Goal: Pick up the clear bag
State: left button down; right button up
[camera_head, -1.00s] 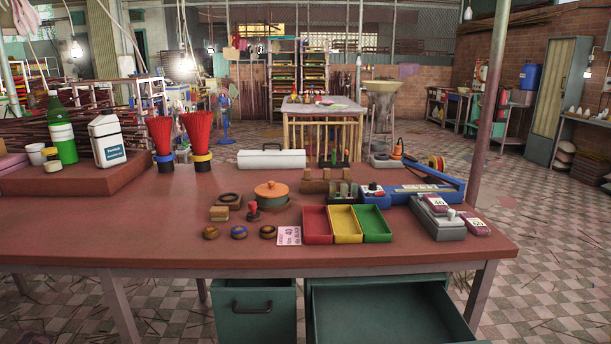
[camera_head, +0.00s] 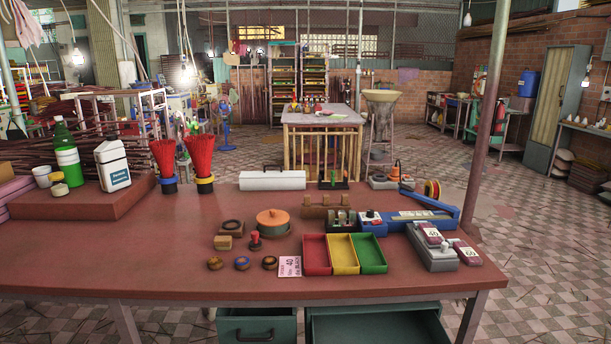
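I cannot make out a clear bag in the head view. The near red-topped table (camera_head: 150,250) carries many objects, and none of them is plainly a clear bag. A farther table (camera_head: 325,119) with a pale top holds several small items, too small to tell apart. Neither of my grippers is in view.
Red, yellow and green trays (camera_head: 316,254) sit at the table's middle, beside an orange-lidded pot (camera_head: 272,220). A white bottle (camera_head: 113,165) and red stick bundles (camera_head: 200,158) stand at the left. A green drawer (camera_head: 375,325) is open under the front edge.

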aim_at(433, 235)
jog(key=u, duration=0.2)
jog(key=i+l+u, duration=0.1)
jog(key=l+u, duration=0.3)
jog(key=l, duration=0.2)
jog(key=l+u, duration=0.4)
jog(key=l, duration=0.15)
